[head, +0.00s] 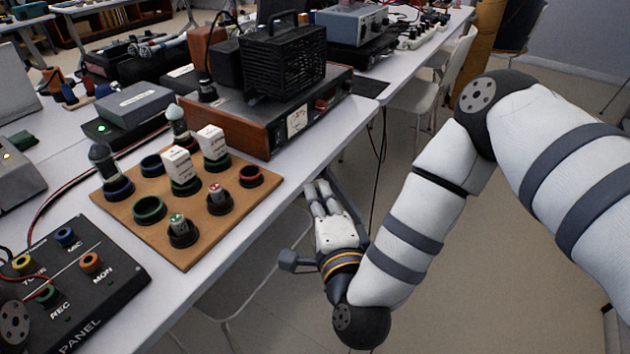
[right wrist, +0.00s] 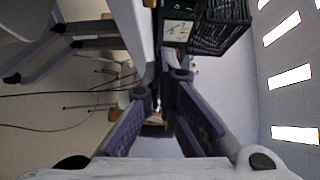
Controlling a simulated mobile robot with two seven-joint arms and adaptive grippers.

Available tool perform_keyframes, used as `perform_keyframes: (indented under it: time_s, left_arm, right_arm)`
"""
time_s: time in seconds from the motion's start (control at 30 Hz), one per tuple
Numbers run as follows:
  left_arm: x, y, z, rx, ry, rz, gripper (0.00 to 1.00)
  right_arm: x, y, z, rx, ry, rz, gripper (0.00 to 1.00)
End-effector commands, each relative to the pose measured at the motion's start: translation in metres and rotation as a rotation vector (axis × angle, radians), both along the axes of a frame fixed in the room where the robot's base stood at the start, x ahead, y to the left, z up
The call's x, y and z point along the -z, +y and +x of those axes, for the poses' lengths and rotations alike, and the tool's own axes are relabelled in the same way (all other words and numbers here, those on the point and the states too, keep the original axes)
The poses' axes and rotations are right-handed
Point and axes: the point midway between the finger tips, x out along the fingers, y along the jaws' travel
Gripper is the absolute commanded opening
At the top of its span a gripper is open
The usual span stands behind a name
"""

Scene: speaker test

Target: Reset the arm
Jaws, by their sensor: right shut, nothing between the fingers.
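My right arm (head: 415,225) comes in from the right side of the head view and bends down beside the table's front edge. My right gripper (head: 322,190) is shut and empty. It is off the table's edge, to the right of the wooden board, with its fingers pointing away toward the back. In the right wrist view the fingers (right wrist: 162,80) run forward and come together, with nothing held between them.
The table (head: 175,306) holds a brown board (head: 186,257) with coloured ring sockets and several plugs, a black panel (head: 105,300), and a wooden-sided amplifier (head: 225,127) under a black mesh box (head: 284,62). White chairs (head: 420,97) stand beyond. Open floor lies right of the table.

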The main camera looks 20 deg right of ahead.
Motion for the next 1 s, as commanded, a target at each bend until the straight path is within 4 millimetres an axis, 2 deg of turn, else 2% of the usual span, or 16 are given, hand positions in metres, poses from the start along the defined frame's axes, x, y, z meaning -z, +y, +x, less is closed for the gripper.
perform_keyframes:
  time_s: [0.43, 0.5, 0.57, 0.67, 0.7, 0.77, 0.8, 0.87, 0.9, 1.0]
  left_arm:
    - [0.0, 0.0, 0.0, 0.0, -0.001, 0.0, 0.4]
    - [-0.003, 0.0, 0.002, 0.0, -0.008, 0.0, 0.4]
    - [-0.009, 0.0, 0.007, 0.0, -0.023, 0.0, 0.4]
    - [-0.025, 0.0, 0.02, -0.002, -0.065, 0.0, 0.4]
    - [-0.031, 0.0, 0.026, -0.003, -0.084, 0.0, 0.4]
    - [-0.04, 0.0, 0.034, -0.003, -0.111, 0.0, 0.4]
    - [-0.046, 0.0, 0.04, -0.004, -0.129, 0.0, 0.4]
    - [-0.054, 0.0, 0.048, -0.005, -0.156, -0.001, 0.4]
    - [-0.059, -0.001, 0.052, -0.005, -0.173, -0.001, 0.4]
    - [-0.069, -0.001, 0.062, -0.006, -0.207, -0.001, 0.4]
  right_arm:
    - [0.0, 0.001, -0.001, -0.003, 0.002, -0.003, 0.0]
    - [0.01, 0.005, -0.007, -0.034, 0.051, -0.039, 0.0]
    - [0.031, 0.014, -0.023, -0.109, 0.162, -0.122, 0.0]
    - [0.088, 0.027, -0.082, -0.328, 0.454, -0.348, 0.0]
    - [0.11, 0.027, -0.114, -0.432, 0.578, -0.447, 0.0]
    - [0.137, 0.021, -0.167, -0.591, 0.752, -0.579, 0.0]
    - [0.15, 0.014, -0.204, -0.699, 0.861, -0.658, 0.0]
    - [0.161, -0.001, -0.259, -0.859, 1.012, -0.761, 0.0]
    - [0.164, -0.012, -0.293, -0.961, 1.103, -0.816, 0.0]
    - [0.159, -0.039, -0.364, -1.177, 1.281, -0.904, 0.0]
